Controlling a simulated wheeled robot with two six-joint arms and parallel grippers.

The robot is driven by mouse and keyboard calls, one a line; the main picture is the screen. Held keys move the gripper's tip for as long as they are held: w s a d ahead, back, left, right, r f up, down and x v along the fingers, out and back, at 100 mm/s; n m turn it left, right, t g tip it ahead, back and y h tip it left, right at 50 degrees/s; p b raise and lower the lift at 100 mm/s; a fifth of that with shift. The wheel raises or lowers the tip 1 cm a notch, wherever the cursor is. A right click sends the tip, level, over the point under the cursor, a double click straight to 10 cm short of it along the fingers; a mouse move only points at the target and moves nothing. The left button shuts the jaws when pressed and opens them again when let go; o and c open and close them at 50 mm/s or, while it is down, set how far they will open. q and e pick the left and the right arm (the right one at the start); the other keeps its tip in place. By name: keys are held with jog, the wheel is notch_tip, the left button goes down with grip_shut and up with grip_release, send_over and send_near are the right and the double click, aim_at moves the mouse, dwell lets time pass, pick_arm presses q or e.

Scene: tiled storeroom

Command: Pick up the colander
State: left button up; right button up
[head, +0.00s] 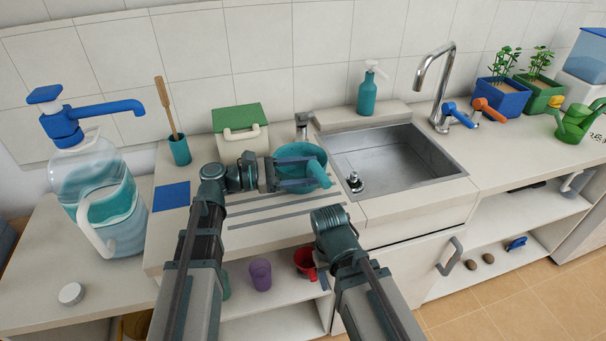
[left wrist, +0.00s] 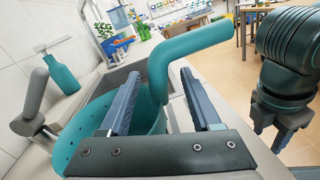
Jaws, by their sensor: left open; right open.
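The teal colander (head: 297,152) stands on the ribbed drainboard left of the sink. Its thick bent handle (head: 318,173) points toward the front right. My left gripper (head: 306,175) is open at the colander's near side. In the left wrist view the handle (left wrist: 190,52) rises between the two spread fingers (left wrist: 163,98), and the perforated bowl (left wrist: 75,135) lies beyond and below them. I see no clear finger contact with the handle. My right gripper (left wrist: 275,132) hangs pointing down in front of the counter edge, open and empty; its fingers are mostly hidden in the head view.
The steel sink (head: 390,160) with its tap (head: 437,80) is right of the colander. A green-lidded box (head: 240,128) and a cup with a brush (head: 179,150) stand behind left. A teal soap bottle (head: 367,92) is behind. Red (head: 304,262) and purple (head: 260,275) cups sit on the shelf below.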

pick_arm(q)
jog(key=shift+w+d, duration=0.1)
jog(key=shift+d, duration=0.4)
grip_shut()
dwell(1.1)
